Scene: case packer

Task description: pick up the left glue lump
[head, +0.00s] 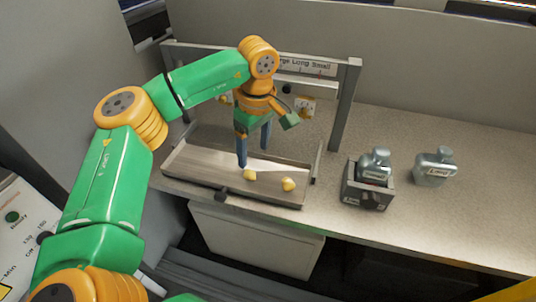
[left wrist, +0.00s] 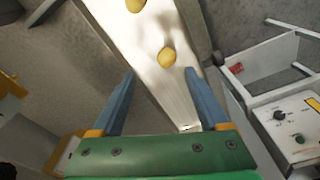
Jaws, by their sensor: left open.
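The left glue lump (head: 249,174) is a small yellow blob on the grey tray (head: 200,160), close to the fingertips in the head view. My left gripper (head: 254,157) points down over the tray, open and empty. In the left wrist view the lump (left wrist: 167,57) shows just beyond the gap between the open fingertips (left wrist: 160,72), nearer the right finger. I cannot tell the exact height of the fingertips above the tray. The other glue lump (head: 288,184) lies to the right on the tray and shows at the wrist view's top edge (left wrist: 135,5). My right gripper is not in view.
A grey frame with posts (head: 346,105) and a labelled bar stands around the tray. To the right, one grey bottle (head: 375,165) sits in a dark holder (head: 366,194) and another bottle (head: 435,168) stands on the counter. A white bin (head: 255,238) is below the counter.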

